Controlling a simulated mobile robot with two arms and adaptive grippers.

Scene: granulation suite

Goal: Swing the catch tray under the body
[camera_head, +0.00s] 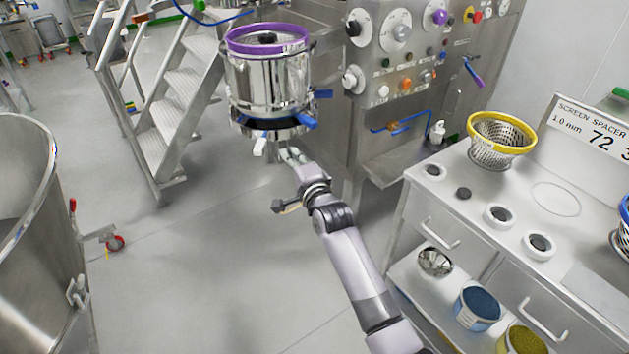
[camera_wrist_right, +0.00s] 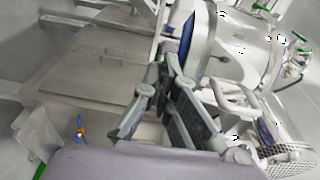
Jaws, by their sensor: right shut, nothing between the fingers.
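The body (camera_head: 266,85) is a polished steel cylinder with a purple ring on top and blue levers low on its side, in the upper middle of the head view. A shallow steel rim (camera_head: 245,127) with a white tab (camera_head: 260,146) shows at its underside; I cannot tell whether this is the catch tray. My right gripper (camera_head: 291,155) is shut and empty, just below and right of this rim. In the right wrist view the gripper's fingers (camera_wrist_right: 163,70) are close to steel parts and a blue lever (camera_wrist_right: 188,36); contact is unclear. My left gripper is out of view.
A control panel (camera_head: 400,50) stands behind and right of the body. A bench (camera_head: 420,190) on the right holds a yellow-rimmed basket (camera_head: 502,138). Steel steps (camera_head: 180,95) stand left, with a large steel vessel (camera_head: 25,250) nearer. The floor between is clear.

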